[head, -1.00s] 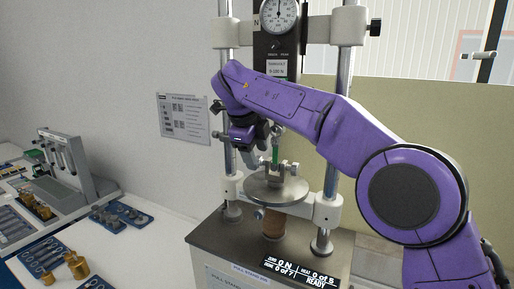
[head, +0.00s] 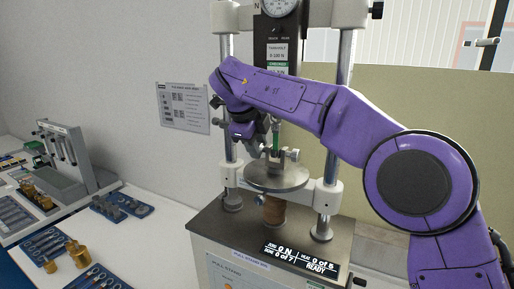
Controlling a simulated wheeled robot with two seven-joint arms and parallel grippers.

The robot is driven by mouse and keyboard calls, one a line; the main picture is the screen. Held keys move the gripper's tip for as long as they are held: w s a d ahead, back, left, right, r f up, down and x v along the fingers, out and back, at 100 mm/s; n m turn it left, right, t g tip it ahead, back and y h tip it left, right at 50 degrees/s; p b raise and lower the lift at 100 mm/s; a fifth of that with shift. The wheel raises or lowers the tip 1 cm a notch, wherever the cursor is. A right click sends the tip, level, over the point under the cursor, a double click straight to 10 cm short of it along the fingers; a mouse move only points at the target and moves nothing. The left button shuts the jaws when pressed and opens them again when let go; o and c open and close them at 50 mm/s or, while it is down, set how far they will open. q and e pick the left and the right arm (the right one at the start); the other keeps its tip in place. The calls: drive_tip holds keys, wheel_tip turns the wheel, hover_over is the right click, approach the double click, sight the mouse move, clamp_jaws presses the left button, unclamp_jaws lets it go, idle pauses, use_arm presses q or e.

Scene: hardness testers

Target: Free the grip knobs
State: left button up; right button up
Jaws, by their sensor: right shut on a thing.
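The test stand (head: 310,215) has two steel columns and a round steel plate (head: 277,177). A small metal grip (head: 290,156) stands on the plate, with a slim green piece (head: 276,142) upright above it. My right gripper (head: 257,150) reaches in from the right, over the plate, and its fingers are at the left side of the grip. It is shut on what looks like a grip knob, which the fingers mostly hide. The upper grip is largely hidden by my purple arm. My left gripper is not in view.
The stand's display (head: 300,262) reads 0 N and READY. On the left bench lie a grey rack (head: 70,160), blue trays of tools (head: 122,206) and brass parts (head: 78,252). The stand's columns stand close to my right gripper.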

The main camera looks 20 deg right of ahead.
drive_tip(key=t+h+b, duration=0.1)
drive_tip(key=b, duration=0.1)
drive_tip(key=t+h+b, duration=0.1)
drive_tip(key=b, duration=0.1)
drive_tip(key=f+h+b, duration=0.1)
drive_tip(key=b, duration=0.1)
drive_tip(key=shift+s+a+t, duration=0.2)
drive_tip(key=shift+a+t, duration=0.05)
drive_tip(key=shift+t, duration=0.15)
drive_tip(key=shift+r+t+h+b, duration=0.1)
drive_tip(key=shift+t+h+b, duration=0.7)
drive_tip(key=shift+b, duration=0.5)
drive_tip(key=o, duration=1)
drive_tip(key=shift+s, duration=0.1)
drive_tip(key=shift+o, duration=0.2)
drive_tip(key=shift+a, duration=0.1)
drive_tip(key=b+v, duration=0.1)
drive_tip(key=v, duration=0.9)
drive_tip(key=shift+a+r, duration=0.2)
